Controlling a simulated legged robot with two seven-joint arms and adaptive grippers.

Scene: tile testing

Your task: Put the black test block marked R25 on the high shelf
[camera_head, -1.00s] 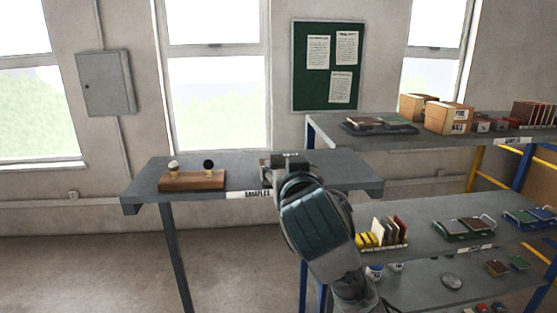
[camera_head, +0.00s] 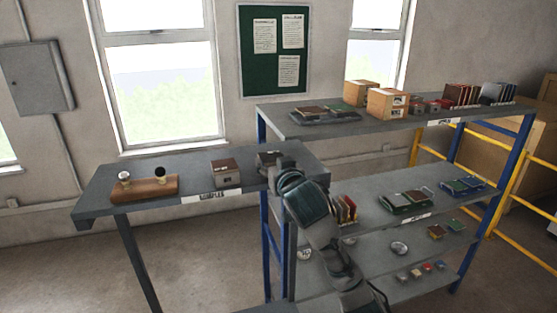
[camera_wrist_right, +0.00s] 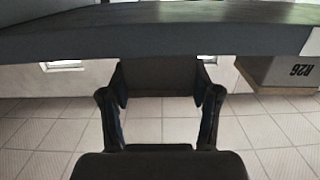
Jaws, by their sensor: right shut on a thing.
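My right gripper (camera_head: 272,163) is shut on a dark block, over the right part of the samples shelf (camera_head: 100,183) in the head view. In the wrist view the dark block (camera_wrist_right: 158,77) sits between the fingers of the gripper (camera_wrist_right: 160,100); no marking on it is readable. A grey block with a brown top (camera_head: 227,173) stands on the samples shelf left of the gripper. In the wrist view this grey block (camera_wrist_right: 285,72) reads R26, upside down. The high shelf (camera_head: 283,120) is the rack's top board, behind and right of the gripper. My left gripper is not in view.
The high shelf carries a tray of tiles (camera_head: 325,113), cardboard boxes (camera_head: 388,104) and small blocks. Its front left corner is bare. Lower rack shelves hold tile trays (camera_head: 405,200). Yellow rails (camera_head: 520,205) stand at right.

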